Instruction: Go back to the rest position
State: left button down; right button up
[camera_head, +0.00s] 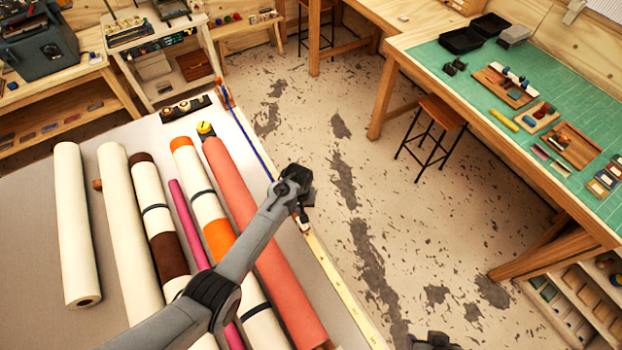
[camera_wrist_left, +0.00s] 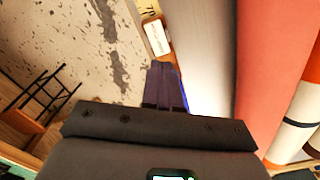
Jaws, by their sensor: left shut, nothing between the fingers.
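My left arm reaches in from the bottom left, over the foil rolls. My left gripper (camera_head: 302,212) is at the table's right edge, beyond the coral roll (camera_head: 262,240). In the left wrist view its dark fingers (camera_wrist_left: 164,88) are together with nothing between them. They point towards a small white-faced tag or block (camera_wrist_left: 158,37) at the table edge; I cannot tell whether they touch it. A dark part at the bottom edge of the head view (camera_head: 433,342) looks like my right gripper, mostly cut off; its fingers cannot be made out.
Several rolls lie side by side on the grey table, among them a cream roll (camera_head: 75,225) and a thin magenta roll (camera_head: 190,225). A yellow ruler strip (camera_head: 345,290) runs along the table edge. A stool (camera_head: 441,112) and a green-matted bench (camera_head: 470,75) stand right, across open floor.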

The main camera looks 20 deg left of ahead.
pick_arm(q)
jog(key=s+a, duration=0.1)
jog(key=s, duration=0.3)
jog(key=s+a+r+m+t, duration=0.1)
jog(key=s, duration=0.4)
jog(key=s+a+r+m, duration=0.1)
jog(key=s+a, duration=0.1)
jog(key=s, duration=0.3)
jog(key=shift+t, duration=0.4)
jog(key=s+a+r+m+t, duration=0.1)
jog(key=s+r+m, duration=0.2)
jog(key=s+r, duration=0.9)
jog(key=s, duration=0.3)
jog(key=shift+s+r+m+t, duration=0.3)
jog(key=shift+s+r+t, duration=0.05)
jog(key=shift+r+t, duration=0.05)
